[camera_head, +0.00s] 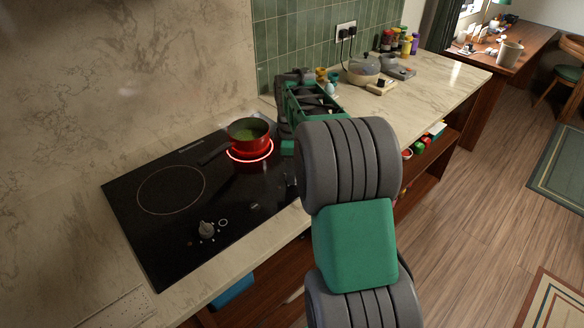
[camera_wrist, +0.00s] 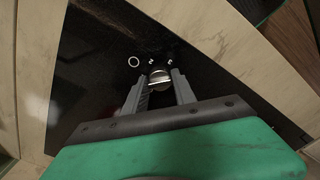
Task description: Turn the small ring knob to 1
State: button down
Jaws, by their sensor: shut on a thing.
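In the wrist view, my gripper (camera_wrist: 158,82) is shut on a round metallic knob (camera_wrist: 159,77) on the black hob (camera_wrist: 95,60), one finger on each side. A white circle and small white marks are printed beside this knob; I cannot read them all or tell the exact setting. In the head view, the gripper and this knob are hidden behind my arm. The small ring (camera_head: 252,158) glows red under a red pot (camera_head: 246,138) with green contents. The other knob (camera_head: 206,229) stands free near the hob's front left.
The large ring (camera_head: 170,190) is dark and bare. The pot's dark handle (camera_head: 213,152) points left over the hob. Jars (camera_head: 390,41), a glass-lidded pot (camera_head: 363,69) and small items stand farther back on the pale counter (camera_head: 440,75). Open shelves lie below the counter.

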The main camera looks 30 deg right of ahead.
jog(key=shift+m, duration=1.2)
jog(key=c, duration=1)
grip_release()
notch_tip(320, 180, up, 8)
jog(key=shift+f, duration=0.1)
